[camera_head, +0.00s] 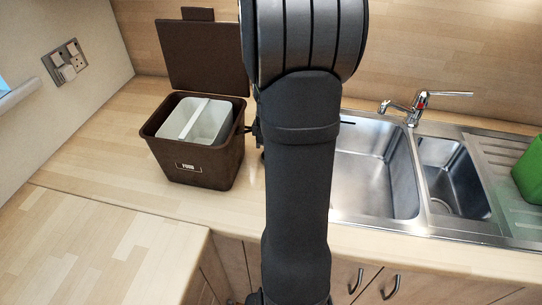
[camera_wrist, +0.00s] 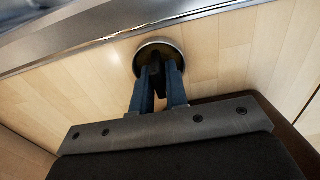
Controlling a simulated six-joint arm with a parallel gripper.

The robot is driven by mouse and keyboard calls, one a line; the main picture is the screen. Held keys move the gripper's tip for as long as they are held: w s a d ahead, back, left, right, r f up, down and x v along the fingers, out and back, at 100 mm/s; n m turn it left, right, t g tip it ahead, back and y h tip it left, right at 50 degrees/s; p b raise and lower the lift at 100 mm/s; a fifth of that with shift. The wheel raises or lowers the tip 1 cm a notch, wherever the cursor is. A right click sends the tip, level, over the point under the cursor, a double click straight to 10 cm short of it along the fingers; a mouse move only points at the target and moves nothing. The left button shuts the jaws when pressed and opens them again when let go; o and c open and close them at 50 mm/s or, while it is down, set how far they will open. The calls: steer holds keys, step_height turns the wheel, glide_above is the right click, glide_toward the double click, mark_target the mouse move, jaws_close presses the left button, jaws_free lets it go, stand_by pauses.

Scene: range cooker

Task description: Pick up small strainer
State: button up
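The small strainer (camera_wrist: 147,47) shows in the wrist view as a round, shallow metal dish with a bright rim, on the wooden worktop near the sink's metal edge. My gripper (camera_wrist: 158,70) reaches over it, with its two blue-sided fingers at the dish's near side. A dark part shows between the fingertips, and the fingers hide some of the dish. I cannot tell whether the fingers press on anything. In the head view my arm covers the middle, and neither the strainer nor the fingertips can be made out.
A brown food bin (camera_head: 196,164) with a pale inner bucket (camera_head: 213,125) and raised lid (camera_head: 203,58) stands left of my arm. The steel sink (camera_head: 375,207) and tap (camera_head: 418,106) are on the right. A green object (camera_head: 528,172) is at the far right. The front-left worktop (camera_head: 75,240) is clear.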

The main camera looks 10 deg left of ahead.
jaws_close()
steer(key=shift+r, duration=0.1)
